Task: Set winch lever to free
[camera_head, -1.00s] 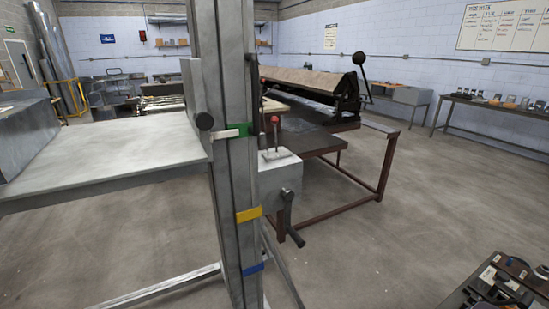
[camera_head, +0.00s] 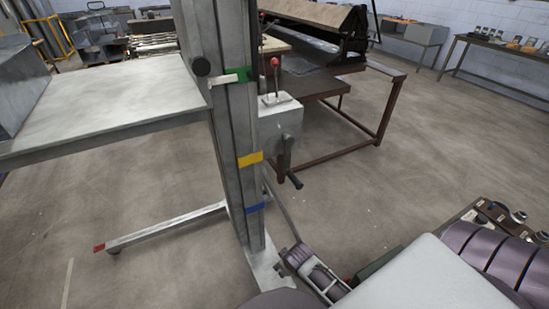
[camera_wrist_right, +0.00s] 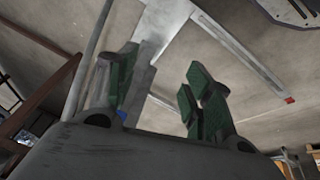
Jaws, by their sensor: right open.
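The winch box (camera_head: 282,128) is a grey block on the right side of the upright mast (camera_head: 232,130). A lever with a red knob (camera_head: 275,64) stands up from a small plate on top of the box. A dark crank handle (camera_head: 291,168) hangs from its side. My right gripper (camera_head: 299,262) is low beside the mast's foot, below and apart from the lever. In the right wrist view its green-padded fingers (camera_wrist_right: 160,95) are spread with nothing between them; the lever cannot be made out there. My left gripper is out of view.
A grey platform (camera_head: 100,105) sticks out left of the mast. A floor leg with a red tip (camera_head: 165,228) runs left. A brown-framed bench (camera_head: 385,110) stands behind the winch. A tray of small parts (camera_head: 500,215) is at right. Floor between is clear.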

